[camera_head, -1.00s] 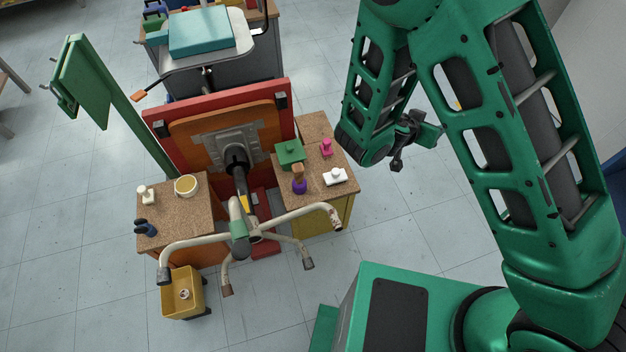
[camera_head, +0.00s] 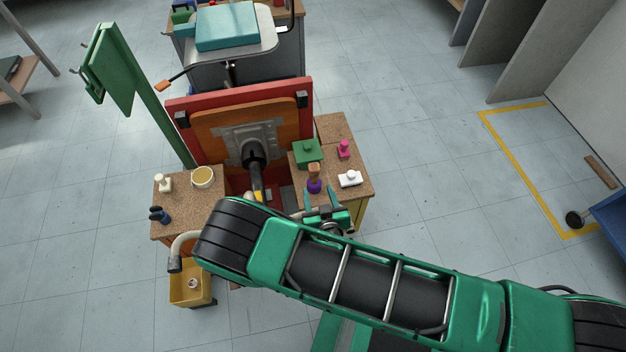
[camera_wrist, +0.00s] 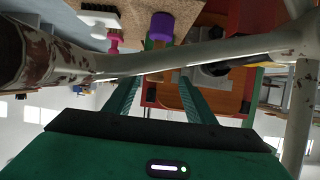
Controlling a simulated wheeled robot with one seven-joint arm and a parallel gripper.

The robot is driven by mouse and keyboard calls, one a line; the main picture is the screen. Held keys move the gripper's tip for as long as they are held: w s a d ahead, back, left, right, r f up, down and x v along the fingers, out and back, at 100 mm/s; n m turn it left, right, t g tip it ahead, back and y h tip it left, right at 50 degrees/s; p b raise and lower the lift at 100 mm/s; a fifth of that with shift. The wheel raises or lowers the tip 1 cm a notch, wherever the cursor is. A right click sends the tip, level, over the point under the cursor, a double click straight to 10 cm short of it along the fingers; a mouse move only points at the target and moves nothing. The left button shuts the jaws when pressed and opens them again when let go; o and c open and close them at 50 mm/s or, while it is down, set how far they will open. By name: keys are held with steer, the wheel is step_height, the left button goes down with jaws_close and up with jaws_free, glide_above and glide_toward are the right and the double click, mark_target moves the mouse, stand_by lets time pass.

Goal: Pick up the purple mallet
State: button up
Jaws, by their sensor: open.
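The purple mallet (camera_head: 314,185) stands on the right-hand speckled worktop with its brown handle up. Its purple part also shows at the top of the wrist view (camera_wrist: 160,30). My gripper (camera_head: 321,195) is open and empty, just on the near side of the mallet in the head view. In the wrist view its two fingers (camera_wrist: 158,84) point toward the mallet without touching it. A pale chair-base tube crosses the wrist view between the fingers and the mallet.
A green lidded block (camera_head: 308,152), a pink object (camera_head: 344,149) and a white object (camera_head: 350,179) stand close around the mallet. The worn chair base leg (camera_wrist: 200,52) is very near my gripper. A yellow bin (camera_head: 192,283) is on the floor at left.

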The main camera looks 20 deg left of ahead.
mark_target(315, 176)
steer(key=shift+x, duration=4.7)
steer(key=shift+w+d+r, duration=0.15)
steer(key=shift+w+r, duration=0.05)
jaws_close()
